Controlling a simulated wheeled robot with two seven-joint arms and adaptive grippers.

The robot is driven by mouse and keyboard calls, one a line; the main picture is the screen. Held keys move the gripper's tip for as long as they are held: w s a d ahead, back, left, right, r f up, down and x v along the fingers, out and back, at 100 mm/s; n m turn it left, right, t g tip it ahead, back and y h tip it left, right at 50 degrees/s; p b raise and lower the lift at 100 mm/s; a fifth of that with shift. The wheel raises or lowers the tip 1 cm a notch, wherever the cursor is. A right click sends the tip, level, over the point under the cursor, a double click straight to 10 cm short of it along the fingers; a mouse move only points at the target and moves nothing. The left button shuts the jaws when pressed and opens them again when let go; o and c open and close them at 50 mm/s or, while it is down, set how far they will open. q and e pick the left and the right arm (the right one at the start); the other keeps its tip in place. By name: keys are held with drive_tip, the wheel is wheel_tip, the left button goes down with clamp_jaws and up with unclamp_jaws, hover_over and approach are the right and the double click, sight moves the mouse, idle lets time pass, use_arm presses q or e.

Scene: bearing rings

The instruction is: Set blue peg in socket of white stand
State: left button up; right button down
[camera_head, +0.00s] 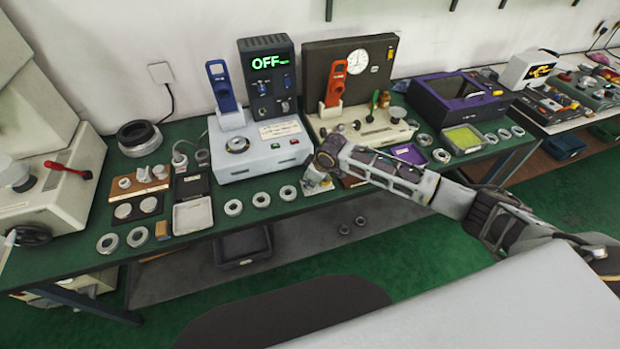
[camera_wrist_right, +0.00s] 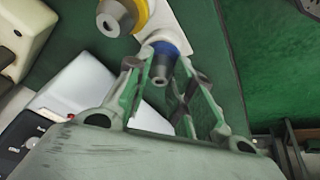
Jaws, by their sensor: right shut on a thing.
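The blue peg (camera_wrist_right: 168,48), with a blue collar and a grey end, sits between the fingers of my right gripper (camera_wrist_right: 165,75) in the right wrist view. The right gripper is shut on it. The white stand (camera_wrist_right: 177,18) is directly behind the peg, with a yellow-collared grey peg (camera_wrist_right: 122,14) at its left side. I cannot tell whether the blue peg is in a socket or above it. In the head view my right gripper (camera_head: 318,180) is at the table's front edge, right of the row of rings; peg and stand are small and mostly hidden there. My left gripper is not in view.
A white tester (camera_head: 262,155) with an OFF display stands behind and left of the gripper. Several metal rings (camera_head: 261,199) lie along the front edge. A beige device (camera_head: 375,128) is behind my right arm. A purple box (camera_head: 458,100) stands further right.

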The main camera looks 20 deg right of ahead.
drive_tip(key=shift+f, duration=0.25)
drive_tip(key=c, duration=1.2)
unclamp_jaws()
drive_tip(key=shift+a, duration=0.1)
drive_tip(key=shift+o, duration=0.2)
drive_tip(key=shift+s, duration=0.1)
drive_tip(key=v, duration=1.2)
